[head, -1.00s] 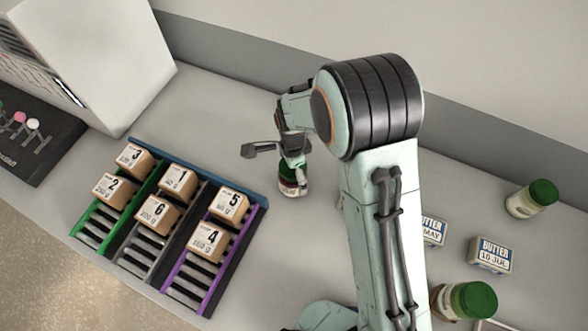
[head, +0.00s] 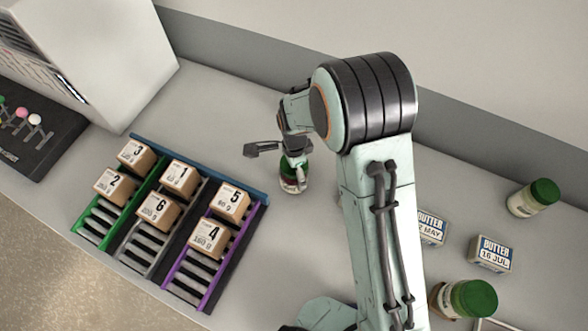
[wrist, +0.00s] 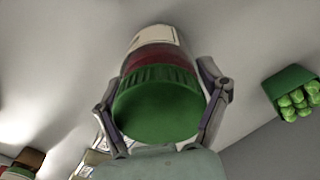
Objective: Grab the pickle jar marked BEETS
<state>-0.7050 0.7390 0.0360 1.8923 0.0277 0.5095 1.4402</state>
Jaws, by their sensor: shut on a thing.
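A jar with a green lid and dark red contents (wrist: 160,62) fills the middle of the wrist view, with a pale label whose text I cannot read. My gripper (wrist: 160,112) is shut on this jar, one finger on each side of it near the lid. In the head view the same jar (head: 292,184) shows below my gripper (head: 294,162), to the right of the coloured rack, partly covered by the gripper. I cannot tell whether its base touches the table.
A rack (head: 262,222) with several numbered boxes stands left of the jar. At right are a green-lidded jar (head: 522,203), another jar (head: 447,300) and butter packs (head: 490,254). A white machine (head: 120,60) stands at back left. Table behind the rack is clear.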

